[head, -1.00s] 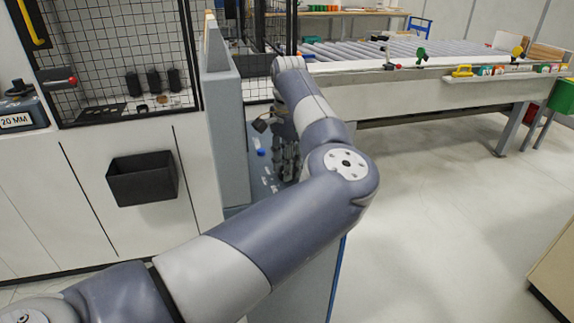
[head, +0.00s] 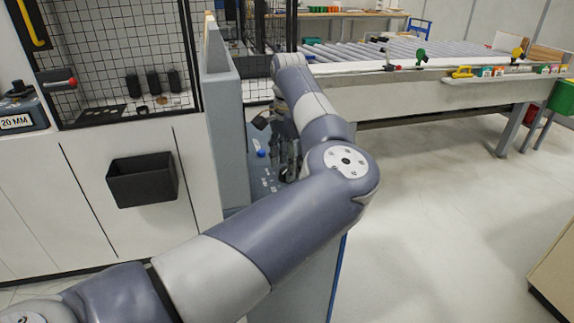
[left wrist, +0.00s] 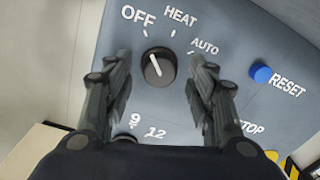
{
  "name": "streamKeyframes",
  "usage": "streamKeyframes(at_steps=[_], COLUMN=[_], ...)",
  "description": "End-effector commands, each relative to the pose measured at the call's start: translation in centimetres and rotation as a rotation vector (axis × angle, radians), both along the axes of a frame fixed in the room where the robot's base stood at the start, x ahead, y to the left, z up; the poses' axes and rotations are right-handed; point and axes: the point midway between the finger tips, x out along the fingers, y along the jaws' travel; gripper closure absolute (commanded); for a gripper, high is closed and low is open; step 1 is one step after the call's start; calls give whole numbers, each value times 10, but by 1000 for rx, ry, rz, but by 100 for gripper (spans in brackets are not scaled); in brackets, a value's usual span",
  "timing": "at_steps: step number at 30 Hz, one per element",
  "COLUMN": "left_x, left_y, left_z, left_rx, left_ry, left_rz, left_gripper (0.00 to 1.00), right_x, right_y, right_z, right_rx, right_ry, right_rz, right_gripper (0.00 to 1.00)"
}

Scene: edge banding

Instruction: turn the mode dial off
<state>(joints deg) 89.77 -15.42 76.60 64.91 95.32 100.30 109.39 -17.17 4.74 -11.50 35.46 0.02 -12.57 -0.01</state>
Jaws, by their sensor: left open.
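The mode dial (left wrist: 158,66) is a round black knob with a white pointer line, on a grey-blue panel (left wrist: 235,35). White labels OFF, HEAT and AUTO stand around its upper side. The pointer leans up and left, roughly in line with the OFF mark. My left gripper (left wrist: 160,62) is open, with one finger on each side of the dial and visible gaps between. In the head view my left gripper (head: 287,163) is over the panel, partly hidden by my arm, and the dial cannot be made out. My right gripper is not in view.
A blue RESET button (left wrist: 261,74) is right of the dial; it also shows in the head view (head: 261,154). A STOP label and yellow-black striping lie lower right. A grey upright housing (head: 225,130) borders the panel on the left. A roller conveyor (head: 390,52) stands behind.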

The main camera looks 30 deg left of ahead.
Motion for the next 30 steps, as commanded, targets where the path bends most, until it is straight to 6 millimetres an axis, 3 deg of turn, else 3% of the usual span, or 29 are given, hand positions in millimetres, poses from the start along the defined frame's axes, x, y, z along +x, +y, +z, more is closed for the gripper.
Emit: streamKeyframes(at_steps=[9,15,21,30], left_x=[0,0,-1,-1], left_y=[-1,-2,-3,-3], left_z=[67,99,111,111], left_rx=[1,1,1,1], left_ry=[-5,-5,-2,-2], left_rz=[1,1,1,1], left_gripper=[49,49,49,49], right_x=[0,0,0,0], right_y=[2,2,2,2], right_z=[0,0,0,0], right_rx=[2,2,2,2], right_ry=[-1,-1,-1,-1], right_rz=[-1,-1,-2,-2], right_gripper=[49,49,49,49])
